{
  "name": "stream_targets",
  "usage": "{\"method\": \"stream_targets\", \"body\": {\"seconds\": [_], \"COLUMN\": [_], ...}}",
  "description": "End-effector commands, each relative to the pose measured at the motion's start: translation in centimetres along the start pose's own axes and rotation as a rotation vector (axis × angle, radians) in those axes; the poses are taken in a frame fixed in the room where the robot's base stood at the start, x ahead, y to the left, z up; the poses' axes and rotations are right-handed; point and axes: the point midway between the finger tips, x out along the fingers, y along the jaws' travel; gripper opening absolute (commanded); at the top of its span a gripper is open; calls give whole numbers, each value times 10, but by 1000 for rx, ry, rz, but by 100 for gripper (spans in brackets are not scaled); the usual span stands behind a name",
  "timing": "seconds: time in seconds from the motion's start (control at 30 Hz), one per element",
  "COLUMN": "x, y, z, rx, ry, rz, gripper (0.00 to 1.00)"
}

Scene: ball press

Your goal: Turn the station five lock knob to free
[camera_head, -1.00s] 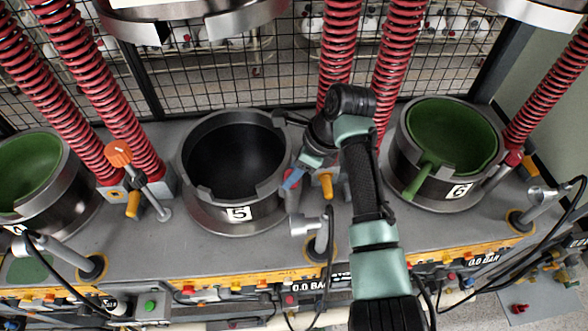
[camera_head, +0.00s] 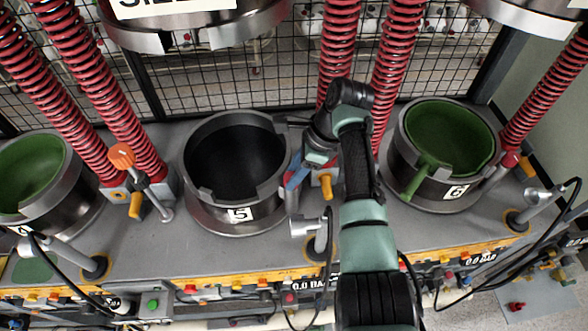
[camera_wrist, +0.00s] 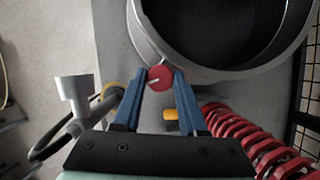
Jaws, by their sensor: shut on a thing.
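The station five pot (camera_head: 213,206), a dark metal ring with a "5" label, stands mid-bench in the head view. Its rim (camera_wrist: 150,58) is at the top of the wrist view. A red round lock knob (camera_wrist: 160,78) with a pale pointer line sits against the pot's outer wall. The line points toward lower left in the wrist view. My gripper (camera_wrist: 160,85) has its blue fingers on both sides of the knob and is shut on it. In the head view my gripper (camera_head: 294,183) is right of the pot, and the knob cannot be made out there.
A yellow handle (camera_head: 326,187) is close to my gripper's right. Red coil springs (camera_head: 397,45) stand behind my arm. The green-lined station six pot (camera_head: 437,190) is on the right. A metal nozzle (camera_head: 304,227) with a hose is just in front.

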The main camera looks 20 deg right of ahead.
Motion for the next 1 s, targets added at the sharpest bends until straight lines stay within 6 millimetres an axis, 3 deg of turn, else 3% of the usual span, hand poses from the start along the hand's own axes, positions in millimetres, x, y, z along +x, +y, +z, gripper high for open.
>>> {"method": "stream_targets", "body": {"seconds": [0.43,0.97,1.0], "x": [0,0,0], "y": [-2,-2,-2], "z": [1,1,1], "rx": [-203,-226,-225], "ry": [-2,-1,-1], "rz": [83,92,92], "gripper": [0,0,48]}}
